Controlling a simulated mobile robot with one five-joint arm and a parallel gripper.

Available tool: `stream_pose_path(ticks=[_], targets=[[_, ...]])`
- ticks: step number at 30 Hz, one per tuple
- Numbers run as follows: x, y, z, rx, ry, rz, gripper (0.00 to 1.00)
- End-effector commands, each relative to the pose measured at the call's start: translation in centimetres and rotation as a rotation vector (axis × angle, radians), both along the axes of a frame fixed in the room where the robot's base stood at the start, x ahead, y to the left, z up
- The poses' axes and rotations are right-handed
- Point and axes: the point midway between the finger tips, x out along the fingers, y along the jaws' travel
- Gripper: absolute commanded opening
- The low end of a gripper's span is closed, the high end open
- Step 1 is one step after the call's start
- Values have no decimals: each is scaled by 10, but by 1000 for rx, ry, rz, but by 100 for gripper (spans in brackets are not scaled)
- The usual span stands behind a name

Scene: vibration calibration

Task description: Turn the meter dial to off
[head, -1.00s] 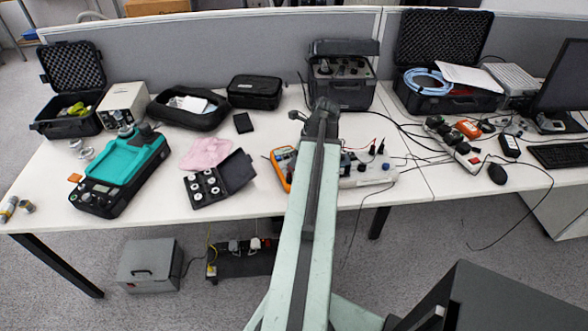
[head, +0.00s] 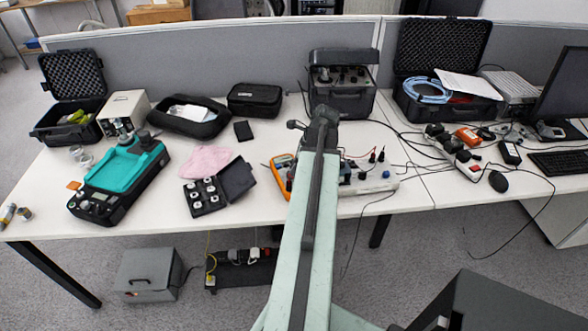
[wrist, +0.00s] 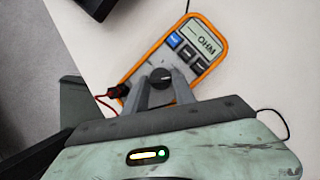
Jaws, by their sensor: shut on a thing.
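The meter (wrist: 207,37) is a handheld unit with an orange rim and grey face. In the head view, the meter (head: 280,170) is partly hidden behind my arm, and the fingers and dial cannot be seen.
Red and black leads (wrist: 108,95) run from the meter's lower left. A white device with knobs (head: 375,185) stands just right of my arm. An open black case of weights (head: 205,193) lies to the left. The table's front edge is close to the meter.

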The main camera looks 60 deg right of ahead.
Motion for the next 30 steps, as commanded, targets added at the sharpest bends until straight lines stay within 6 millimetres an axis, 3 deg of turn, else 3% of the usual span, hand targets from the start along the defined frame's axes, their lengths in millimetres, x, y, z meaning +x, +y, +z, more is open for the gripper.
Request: stream_pose_path(ticks=[18, 30], targets=[[3, -5, 0, 0, 0, 449, 0], [3, -4, 0, 0, 1, 563, 0]])
